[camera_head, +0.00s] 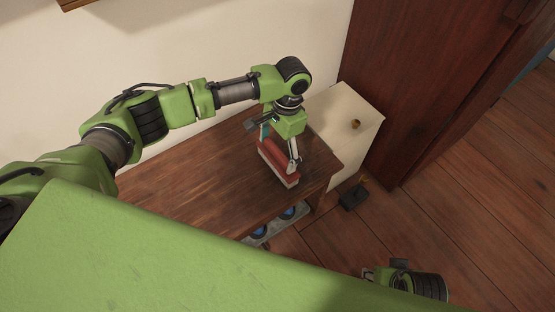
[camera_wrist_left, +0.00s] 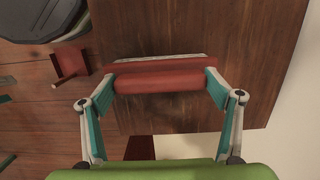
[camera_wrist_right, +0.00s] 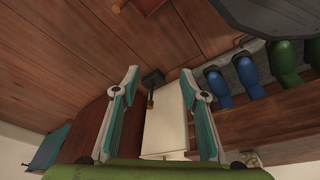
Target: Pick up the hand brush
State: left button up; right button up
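The hand brush (camera_head: 277,165) has a red back and a pale bristle edge. It is at the right part of the wooden bench top; I cannot tell whether it touches the wood. My left gripper (camera_head: 279,154) is above it with a finger against each end. In the left wrist view the red brush (camera_wrist_left: 158,81) spans the whole gap between the two fingertips, so the left gripper (camera_wrist_left: 160,80) is shut on it lengthwise. My right gripper (camera_head: 385,275) is low at the right; in its wrist view (camera_wrist_right: 160,75) the fingers are apart and empty.
The bench top (camera_head: 185,175) is otherwise clear. A white cabinet (camera_head: 340,115) with a brass knob stands at its right end, beside a dark red wardrobe (camera_head: 430,70). Blue boots (camera_head: 289,213) stand under the bench. A small dark object (camera_head: 354,198) is on the floor.

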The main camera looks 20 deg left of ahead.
pick_arm(q)
jog(key=c, duration=0.5)
jog(key=shift+c, duration=0.2)
jog(key=shift+r, duration=0.1)
jog(key=shift+r, duration=0.6)
jog(key=s+d+r+p, duration=0.4)
jog(key=s+d+r, duration=0.2)
jog(key=d+r, duration=0.5)
jog(key=shift+d+r, duration=0.3)
jog(key=shift+d, duration=0.6)
pick_arm(e)
jog(key=s+f, duration=0.2)
jog(key=f, duration=0.5)
jog(key=s+f+g, duration=0.1)
jog(key=s+f, duration=0.1)
jog(key=f, duration=0.5)
jog(key=shift+s+d+f, duration=0.2)
jog(key=shift+s, duration=0.05)
